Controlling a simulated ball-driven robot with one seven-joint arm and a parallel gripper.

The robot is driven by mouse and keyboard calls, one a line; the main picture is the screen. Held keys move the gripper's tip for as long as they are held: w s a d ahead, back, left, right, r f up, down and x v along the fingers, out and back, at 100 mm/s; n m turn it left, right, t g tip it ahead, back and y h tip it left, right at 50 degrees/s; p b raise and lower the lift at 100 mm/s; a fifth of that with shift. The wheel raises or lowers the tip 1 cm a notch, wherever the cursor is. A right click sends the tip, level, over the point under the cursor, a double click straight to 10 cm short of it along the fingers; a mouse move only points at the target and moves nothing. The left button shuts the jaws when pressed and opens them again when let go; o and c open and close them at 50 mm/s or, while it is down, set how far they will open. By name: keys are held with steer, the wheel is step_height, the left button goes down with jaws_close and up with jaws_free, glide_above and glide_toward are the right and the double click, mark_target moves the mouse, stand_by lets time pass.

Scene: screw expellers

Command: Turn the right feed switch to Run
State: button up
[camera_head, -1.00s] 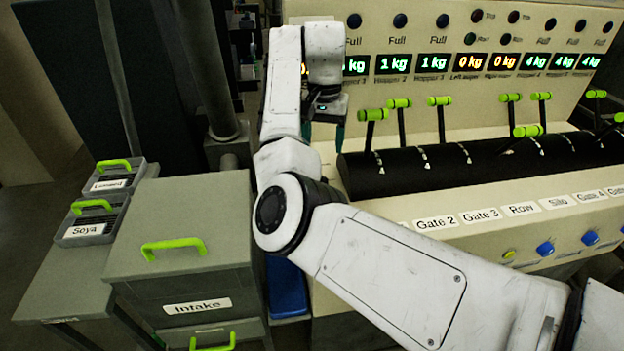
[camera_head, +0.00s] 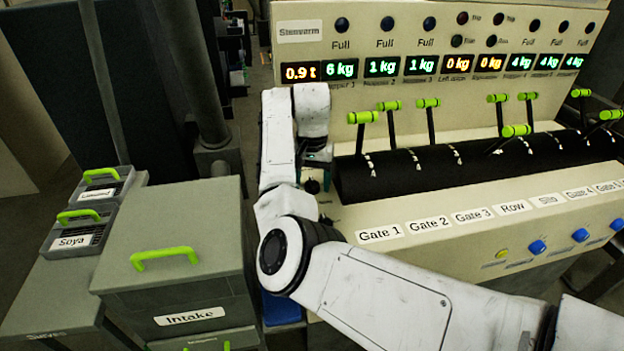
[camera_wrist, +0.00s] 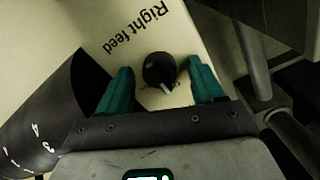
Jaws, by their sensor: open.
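The right feed switch (camera_wrist: 159,70) is a round black knob with a pale pointer mark, on a cream panel under the printed words "Right feed" in the wrist view. The lettering around the knob is partly hidden and too small to read. In the head view a small dark knob (camera_head: 312,186) shows just below my gripper. My gripper (camera_wrist: 158,82) has two teal fingers, open, one on each side of the knob with visible gaps. I cannot tell how far above the panel the fingertips are.
A black cylinder (camera_wrist: 50,115) with white marks lies left of the knob in the wrist view. Green-topped levers (camera_head: 428,103) rise from it in the head view. A grey Intake cabinet (camera_head: 175,270) and a Soya box (camera_head: 75,240) stand at left.

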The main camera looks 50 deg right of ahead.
steer(key=c, duration=1.1)
steer(key=shift+o, duration=0.2)
steer(key=shift+r+m+p, duration=0.1)
steer(key=shift+m+p, duration=0.25)
steer(key=shift+m, duration=0.05)
steer(key=shift+m+p, duration=0.45)
steer(key=shift+m, duration=0.15)
steer(key=m+p, duration=0.1)
steer(key=m, duration=0.2)
steer(key=shift+m+p, duration=0.3)
steer(key=shift+p, duration=0.05)
steer(key=m+p, duration=0.1)
steer(key=m, duration=0.5)
